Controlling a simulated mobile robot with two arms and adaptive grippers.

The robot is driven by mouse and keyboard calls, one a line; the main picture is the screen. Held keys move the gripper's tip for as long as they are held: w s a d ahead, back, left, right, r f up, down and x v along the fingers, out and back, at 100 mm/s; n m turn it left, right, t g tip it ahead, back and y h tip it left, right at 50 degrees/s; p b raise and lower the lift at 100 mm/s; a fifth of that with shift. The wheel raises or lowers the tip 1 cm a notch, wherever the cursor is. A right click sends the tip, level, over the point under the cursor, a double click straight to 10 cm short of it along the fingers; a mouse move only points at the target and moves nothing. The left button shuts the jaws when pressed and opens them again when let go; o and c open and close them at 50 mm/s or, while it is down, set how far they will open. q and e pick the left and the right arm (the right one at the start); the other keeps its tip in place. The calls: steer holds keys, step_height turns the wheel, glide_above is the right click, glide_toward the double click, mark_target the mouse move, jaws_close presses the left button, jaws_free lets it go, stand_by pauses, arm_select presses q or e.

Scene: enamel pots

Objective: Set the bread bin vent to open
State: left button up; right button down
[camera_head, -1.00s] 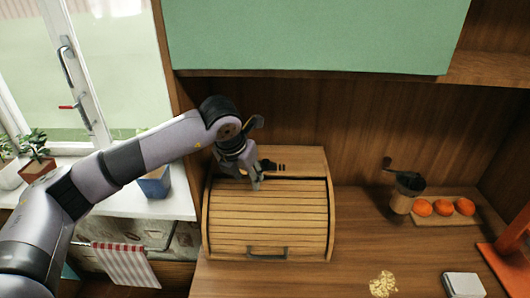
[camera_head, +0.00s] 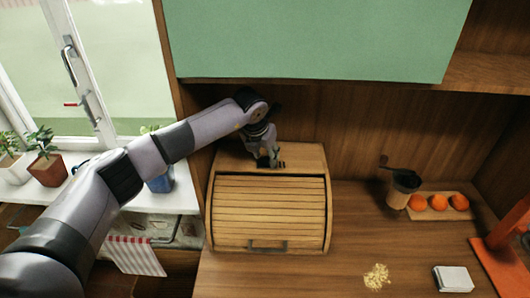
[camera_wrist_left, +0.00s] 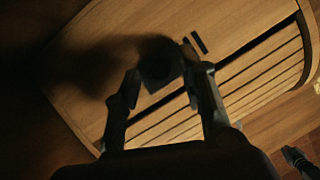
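The wooden bread bin (camera_head: 270,212) stands on the counter with its slatted roll lid down. Its vent is on the flat top, where dark slots (camera_wrist_left: 200,42) show in the left wrist view. My left gripper (camera_head: 268,160) is over the top of the bin at the vent and hides most of it. In the left wrist view its two fingers (camera_wrist_left: 168,75) are apart, with a dark square piece (camera_wrist_left: 157,68), likely the vent slider, in view between them. I cannot tell whether either finger touches it. My right gripper is not in view.
A coffee grinder (camera_head: 402,188) and oranges on a board (camera_head: 438,212) stand to the right of the bin. A green cabinet (camera_head: 320,40) hangs above. Potted plants (camera_head: 47,165) stand on the sill at left. A white box (camera_head: 453,279) lies at front right.

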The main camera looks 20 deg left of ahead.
arm_select(q)
jaws_close()
stand_by(0.4)
stand_by(0.4)
